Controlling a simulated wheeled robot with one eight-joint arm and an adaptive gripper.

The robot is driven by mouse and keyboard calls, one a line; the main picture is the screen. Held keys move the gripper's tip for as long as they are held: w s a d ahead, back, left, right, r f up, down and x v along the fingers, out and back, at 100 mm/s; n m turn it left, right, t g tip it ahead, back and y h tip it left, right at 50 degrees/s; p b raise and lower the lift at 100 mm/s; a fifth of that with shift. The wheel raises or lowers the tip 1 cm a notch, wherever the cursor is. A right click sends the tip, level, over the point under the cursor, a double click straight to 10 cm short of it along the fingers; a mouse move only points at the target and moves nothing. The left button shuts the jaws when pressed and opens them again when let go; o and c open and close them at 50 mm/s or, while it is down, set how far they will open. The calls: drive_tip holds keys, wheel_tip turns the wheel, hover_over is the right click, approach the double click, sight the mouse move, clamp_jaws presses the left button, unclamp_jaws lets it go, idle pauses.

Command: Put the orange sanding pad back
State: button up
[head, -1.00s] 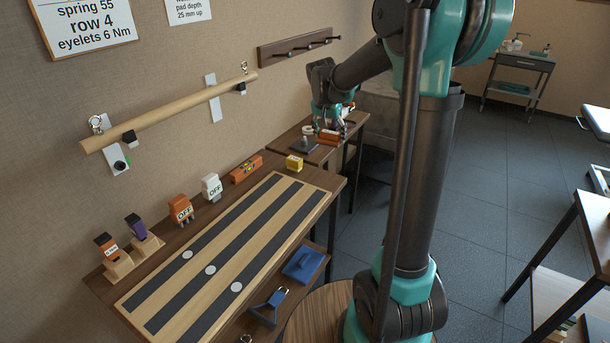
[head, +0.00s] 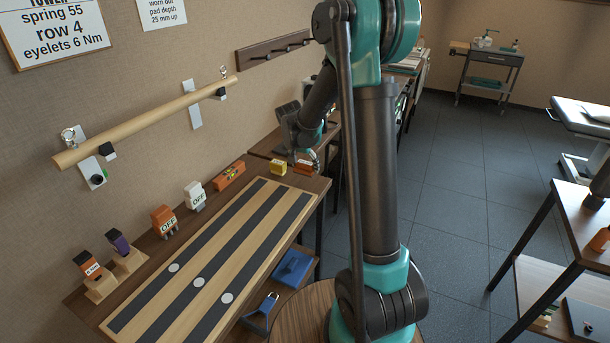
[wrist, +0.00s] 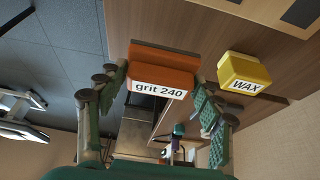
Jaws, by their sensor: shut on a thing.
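The orange sanding pad (wrist: 162,82), labelled "grit 240" with a dark layer along one side, sits between the fingers of my gripper (wrist: 160,95) in the wrist view. My gripper is shut on it. In the head view, my gripper (head: 304,158) hangs just beyond the far end of the bench, and the pad (head: 304,167) shows as a small orange patch below it. A yellow block (wrist: 245,72) marked "WAX" is close to the right of the pad in the wrist view. It stands at the bench's far corner in the head view (head: 278,168).
The bench carries a striped board (head: 205,268), an orange level-like block (head: 229,175), a white "OFF" block (head: 195,195), an orange "OFF" block (head: 164,220) and two wooden stands (head: 128,261) with small blocks. A wooden rail (head: 150,120) runs along the wall above.

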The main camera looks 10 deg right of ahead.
sight(304, 170)
drive_tip(key=shift+f, duration=2.25)
drive_tip(key=o, duration=1.2)
drive_tip(key=shift+f, duration=0.1)
drive_tip(key=v, duration=1.2)
drive_tip(key=s+d+f+n+y, duration=0.1)
drive_tip(key=s+d+f+n, duration=0.1)
drive_tip(key=s, duration=0.7)
drive_tip(key=s+d+f+n, duration=0.2)
drive_tip(key=s+f, duration=0.1)
drive_tip(key=s, duration=0.6)
drive_tip(key=s+d+f+n+y, duration=0.1)
drive_tip(key=s+d+f+n, duration=0.1)
drive_tip(key=s, duration=0.6)
drive_tip(key=shift+s+d+f+n+t+y, duration=0.3)
drive_tip(key=shift+s+d+f+n, duration=0.1)
drive_tip(key=shift+n, duration=0.2)
